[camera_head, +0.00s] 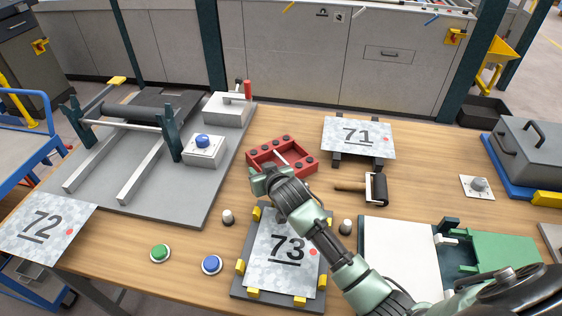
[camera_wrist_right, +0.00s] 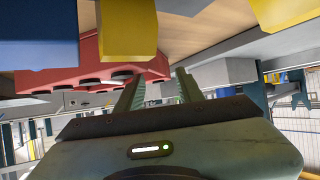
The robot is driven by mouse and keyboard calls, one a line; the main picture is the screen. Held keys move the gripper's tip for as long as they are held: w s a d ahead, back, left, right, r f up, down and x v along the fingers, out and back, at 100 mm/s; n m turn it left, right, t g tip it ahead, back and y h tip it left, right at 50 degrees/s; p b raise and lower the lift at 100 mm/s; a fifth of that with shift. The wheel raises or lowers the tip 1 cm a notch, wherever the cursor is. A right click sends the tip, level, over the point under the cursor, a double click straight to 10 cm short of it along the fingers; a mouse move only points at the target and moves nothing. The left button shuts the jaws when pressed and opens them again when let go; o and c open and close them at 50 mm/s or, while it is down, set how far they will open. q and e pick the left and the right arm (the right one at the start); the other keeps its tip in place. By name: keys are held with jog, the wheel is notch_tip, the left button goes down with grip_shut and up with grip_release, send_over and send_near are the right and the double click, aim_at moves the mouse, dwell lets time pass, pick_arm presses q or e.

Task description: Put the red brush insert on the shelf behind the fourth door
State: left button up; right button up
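The red brush insert (camera_head: 297,163), a red frame with dark round studs, lies on the wooden table left of plate 71. My right gripper (camera_head: 259,178) is at its near edge, partly hidden by its own wrist. In the right wrist view, my right gripper (camera_wrist_right: 158,84) has its two fingers apart. The red insert (camera_wrist_right: 90,72) is just beyond the fingertips, its end reaching across in front of the gap. I cannot tell whether they touch. Grey cabinet doors (camera_head: 290,55) stand behind the table; none shows a number. No shelf is seen inside them. My left gripper is out of view.
Plate 73 (camera_head: 262,265) in a yellow-cornered fixture lies below my right arm. Plate 71 (camera_head: 345,134), a black roller (camera_head: 378,188) and a white panel (camera_head: 392,250) are to the right. A grey roller machine (camera_head: 190,205) fills the left. Small knobs and buttons stand between.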

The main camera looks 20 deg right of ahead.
aim_at(258, 167)
jog(key=x, duration=0.4)
jog(key=shift+r, duration=0.1)
jog(key=shift+c, duration=0.4)
grip_shut()
jog(key=shift+s, duration=0.1)
dwell(0.8)
